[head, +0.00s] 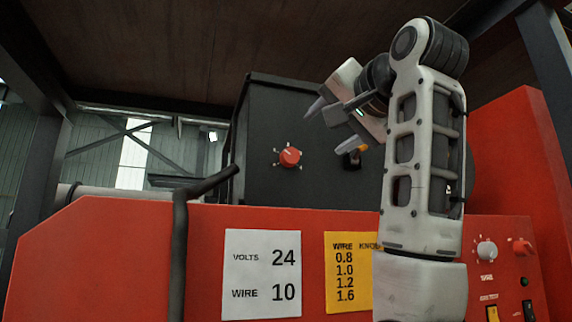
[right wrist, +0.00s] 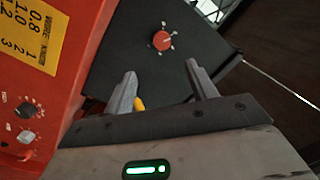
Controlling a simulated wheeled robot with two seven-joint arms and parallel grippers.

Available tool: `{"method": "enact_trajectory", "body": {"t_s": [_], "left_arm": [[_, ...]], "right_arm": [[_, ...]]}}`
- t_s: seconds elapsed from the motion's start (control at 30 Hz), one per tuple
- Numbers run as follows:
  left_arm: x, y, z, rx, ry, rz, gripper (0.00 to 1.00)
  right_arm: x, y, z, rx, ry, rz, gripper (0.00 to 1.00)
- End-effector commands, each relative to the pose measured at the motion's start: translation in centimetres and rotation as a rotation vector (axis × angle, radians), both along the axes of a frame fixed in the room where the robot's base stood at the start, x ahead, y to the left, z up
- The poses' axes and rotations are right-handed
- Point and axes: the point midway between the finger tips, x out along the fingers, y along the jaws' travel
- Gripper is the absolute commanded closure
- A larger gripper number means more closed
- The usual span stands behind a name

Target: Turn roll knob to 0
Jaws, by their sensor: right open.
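A red knob (head: 289,156) with several small marks around it sits on the front of a black box. It also shows in the right wrist view (right wrist: 162,41), beyond the gap between my fingers. No readable name shows beside it, so I cannot tell if it is the roll knob. My right gripper (head: 335,106) is open and empty, up and to the right of this knob and apart from it. In the right wrist view its two fingers (right wrist: 161,75) stand wide apart. My left gripper is in neither view.
A dark bent bar (head: 180,230) rises at left.

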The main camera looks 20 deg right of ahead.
Motion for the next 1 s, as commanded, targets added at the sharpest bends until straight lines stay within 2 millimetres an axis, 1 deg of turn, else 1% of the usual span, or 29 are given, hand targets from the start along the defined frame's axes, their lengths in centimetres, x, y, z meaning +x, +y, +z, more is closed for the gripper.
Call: {"method": "enact_trajectory", "body": {"t_s": [0.07, 0.17, 0.3, 0.4, 0.6, 0.7, 0.83, 1.0], "left_arm": [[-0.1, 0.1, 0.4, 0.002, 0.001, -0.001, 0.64], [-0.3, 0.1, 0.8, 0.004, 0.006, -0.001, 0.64], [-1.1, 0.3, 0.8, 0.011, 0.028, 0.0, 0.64], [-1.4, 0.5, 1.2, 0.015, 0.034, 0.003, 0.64], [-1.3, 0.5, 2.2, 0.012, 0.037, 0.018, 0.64], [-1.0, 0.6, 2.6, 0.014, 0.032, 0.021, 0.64], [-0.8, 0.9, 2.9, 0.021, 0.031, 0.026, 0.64], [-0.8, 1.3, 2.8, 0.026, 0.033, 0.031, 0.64]], "right_arm": [[0.7, 0.1, 0.2, 0.0, 0.002, 0.001, 0.43], [2.3, 0.3, 0.2, 0.0, 0.004, 0.001, 0.43], [5.3, 0.6, 0.2, -0.001, 0.007, 0.001, 0.43], [7.5, 0.8, 0.3, -0.001, 0.006, 0.001, 0.43], [11.6, 1.3, 0.4, 0.0, 0.004, 0.0, 0.43], [13.3, 1.5, 0.2, 0.0, 0.004, 0.001, 0.43], [14.7, 1.6, 0.2, 0.0, 0.002, 0.001, 0.43], [15.5, 1.7, 0.0, 0.0, 0.0, 0.0, 0.43]]}}
